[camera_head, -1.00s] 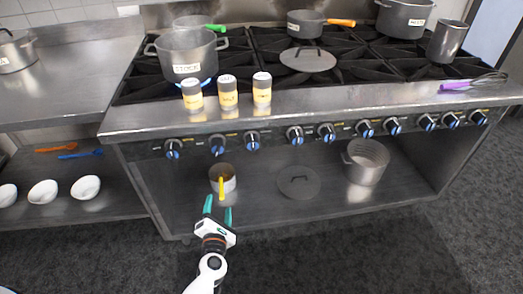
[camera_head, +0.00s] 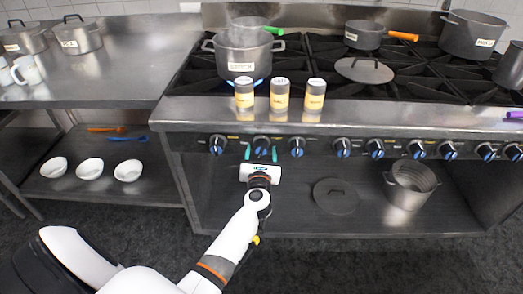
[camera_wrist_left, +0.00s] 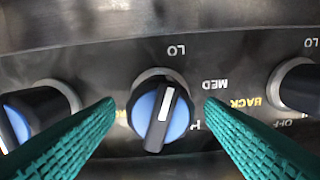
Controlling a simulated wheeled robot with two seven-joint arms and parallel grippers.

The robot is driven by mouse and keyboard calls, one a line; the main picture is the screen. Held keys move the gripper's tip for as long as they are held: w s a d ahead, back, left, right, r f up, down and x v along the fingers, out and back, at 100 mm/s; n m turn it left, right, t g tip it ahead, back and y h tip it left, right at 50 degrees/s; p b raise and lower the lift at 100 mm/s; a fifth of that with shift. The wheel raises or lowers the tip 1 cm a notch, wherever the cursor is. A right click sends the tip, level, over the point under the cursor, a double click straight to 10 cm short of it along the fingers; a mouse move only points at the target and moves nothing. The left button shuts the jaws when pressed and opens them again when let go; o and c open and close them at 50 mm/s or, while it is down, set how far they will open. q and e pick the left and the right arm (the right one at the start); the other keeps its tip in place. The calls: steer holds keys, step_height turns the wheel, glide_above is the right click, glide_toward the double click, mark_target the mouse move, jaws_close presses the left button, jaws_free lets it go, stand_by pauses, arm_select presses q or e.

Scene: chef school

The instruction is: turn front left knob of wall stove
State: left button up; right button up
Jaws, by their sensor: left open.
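The wall stove (camera_head: 340,110) has a row of black knobs with blue faces along its front panel. My left gripper (camera_head: 261,152) is open at the second knob from the left (camera_head: 261,142). In the left wrist view, this knob (camera_wrist_left: 160,112) sits between the two teal fingers of my gripper (camera_wrist_left: 158,102), with a gap visible on each side. Its white pointer line is slightly tilted from upright. Inverted LO and MED markings show beside it. Neighbouring knobs show at the left (camera_wrist_left: 30,115) and right (camera_wrist_left: 300,85). My right gripper is not in view.
Three labelled shakers (camera_head: 280,95) stand on the stove's front ledge above the knobs. A large pot (camera_head: 243,52) sits on the left burner. The lower shelf holds a lid (camera_head: 335,195) and a pot (camera_head: 410,185). A yellow tip (camera_head: 256,240) shows beside my arm.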

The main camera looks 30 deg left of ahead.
arm_select(q)
steer(key=shift+w+a, duration=0.35)
steer(key=shift+w, duration=0.2)
steer(key=c, duration=1)
steer(key=shift+o, duration=0.2)
